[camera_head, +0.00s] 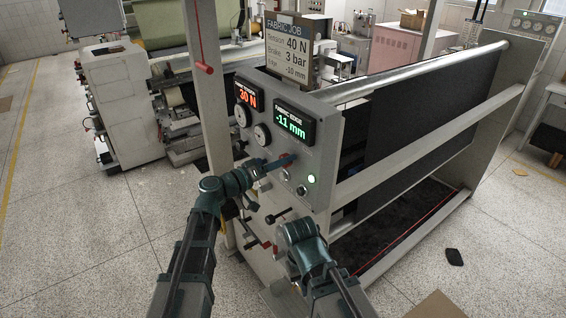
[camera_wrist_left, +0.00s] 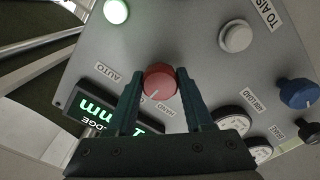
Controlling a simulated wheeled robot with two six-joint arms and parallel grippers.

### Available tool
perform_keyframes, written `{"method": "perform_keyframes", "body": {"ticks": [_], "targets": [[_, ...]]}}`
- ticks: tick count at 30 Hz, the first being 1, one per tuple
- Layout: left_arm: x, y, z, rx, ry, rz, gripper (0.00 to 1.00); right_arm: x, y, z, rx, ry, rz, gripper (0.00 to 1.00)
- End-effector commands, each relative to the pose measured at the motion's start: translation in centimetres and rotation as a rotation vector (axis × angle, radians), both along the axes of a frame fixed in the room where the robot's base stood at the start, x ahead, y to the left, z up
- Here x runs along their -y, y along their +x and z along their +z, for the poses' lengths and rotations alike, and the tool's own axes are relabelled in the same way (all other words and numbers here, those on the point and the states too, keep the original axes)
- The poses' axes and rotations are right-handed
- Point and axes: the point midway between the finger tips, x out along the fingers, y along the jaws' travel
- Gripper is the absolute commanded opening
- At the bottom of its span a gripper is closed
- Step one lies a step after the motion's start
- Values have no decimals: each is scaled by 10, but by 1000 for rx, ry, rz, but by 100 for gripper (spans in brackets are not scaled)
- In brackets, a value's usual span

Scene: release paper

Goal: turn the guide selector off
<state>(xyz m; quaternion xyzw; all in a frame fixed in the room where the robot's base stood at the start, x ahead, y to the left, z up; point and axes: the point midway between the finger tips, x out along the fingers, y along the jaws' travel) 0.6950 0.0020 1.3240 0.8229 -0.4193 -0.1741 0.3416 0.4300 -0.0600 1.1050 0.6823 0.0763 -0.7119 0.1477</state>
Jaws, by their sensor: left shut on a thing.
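The guide selector is a red round knob (camera_wrist_left: 160,78) on the grey control panel (camera_wrist_left: 195,62). In the wrist view my left gripper (camera_wrist_left: 160,88) has one finger on each side of it and is shut on it. The knob's white mark points toward the lower left of that view, between the AUTO label (camera_wrist_left: 106,75) and the HAND label (camera_wrist_left: 165,110). A label between these two is mostly hidden by a finger. In the head view my left gripper (camera_head: 272,164) reaches the panel at the knob (camera_head: 289,158). My right arm's wrist (camera_head: 302,236) is below; its fingers cannot be made out.
A green lamp (camera_head: 311,179) glows on the panel. The fabric edge display (camera_head: 292,124) reads -11 mm and the tension display (camera_head: 247,95) reads 30 N. A white button (camera_wrist_left: 236,37) and a blue knob (camera_wrist_left: 298,93) are nearby. Levers (camera_head: 278,216) stick out below the panel.

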Motion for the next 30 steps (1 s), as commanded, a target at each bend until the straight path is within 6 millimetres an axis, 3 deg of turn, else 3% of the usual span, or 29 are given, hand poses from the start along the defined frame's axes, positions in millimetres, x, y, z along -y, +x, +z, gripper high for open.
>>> {"method": "perform_keyframes", "body": {"ticks": [3,4,8,20,30], "targets": [[0,0,0,0,2,0,0,0,0,0,0,0,0,0],[0,0,0,0,1,1,57,0,0,0,0,0,0,0],[0,0,0,2,1,0,81,0,0,0,0,0,0,0],[-6,-5,0,2,1,1,82,0,0,0,0,0,0,0],[-62,-46,0,1,2,5,82,0,0,0,0,0,0,0]]}}
